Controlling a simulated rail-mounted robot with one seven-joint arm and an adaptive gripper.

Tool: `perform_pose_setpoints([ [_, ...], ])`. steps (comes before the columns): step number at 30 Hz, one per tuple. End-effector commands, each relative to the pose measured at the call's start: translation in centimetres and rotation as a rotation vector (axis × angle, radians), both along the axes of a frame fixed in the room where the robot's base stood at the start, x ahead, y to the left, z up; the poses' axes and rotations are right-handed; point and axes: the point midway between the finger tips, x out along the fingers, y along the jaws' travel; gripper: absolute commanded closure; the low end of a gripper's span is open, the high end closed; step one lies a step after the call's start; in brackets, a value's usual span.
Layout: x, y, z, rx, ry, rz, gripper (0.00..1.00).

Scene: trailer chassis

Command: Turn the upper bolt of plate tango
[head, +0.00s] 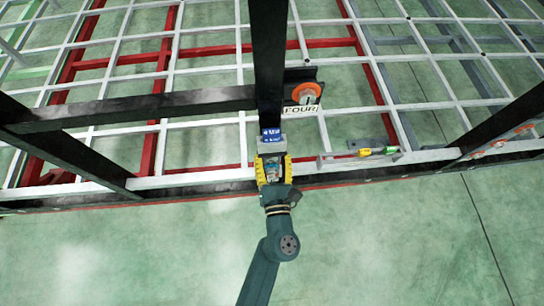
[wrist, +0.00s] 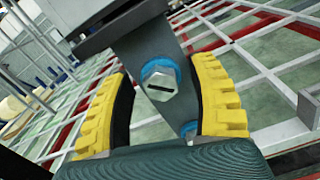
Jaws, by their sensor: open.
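My gripper (head: 273,178) is open at the front edge of the chassis, just below a grey block with a blue label (head: 271,135). The label's text is too small to read, so I cannot tell whether it says tango. In the wrist view, my gripper's yellow, dark-padded fingers (wrist: 166,100) stand on either side of a silver hex bolt (wrist: 159,82). The bolt has a dark slot mark and a blue ring behind it, and sits on a narrow grey plate (wrist: 150,45). Gaps show between bolt and pads. Another blue ring (wrist: 188,130) shows lower on the plate, partly hidden by my gripper.
A black upright post (head: 268,60) rises behind the block, with a black crossbeam (head: 130,108) to its left. An orange part (head: 306,93) and a "FOUR" sign (head: 300,111) are to the right. The green floor in front is clear.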

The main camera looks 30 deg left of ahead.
Motion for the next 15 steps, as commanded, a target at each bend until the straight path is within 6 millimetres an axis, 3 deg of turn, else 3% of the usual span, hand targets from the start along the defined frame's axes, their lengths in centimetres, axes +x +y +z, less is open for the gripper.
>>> perform_pose_setpoints([
  [9,0.43,0.28,-0.03,0.000,0.002,-0.001,0.41],
  [11,0.42,0.27,-0.02,0.000,0.002,-0.001,0.50],
  [15,0.41,0.27,-0.02,0.000,0.001,0.000,0.77],
])
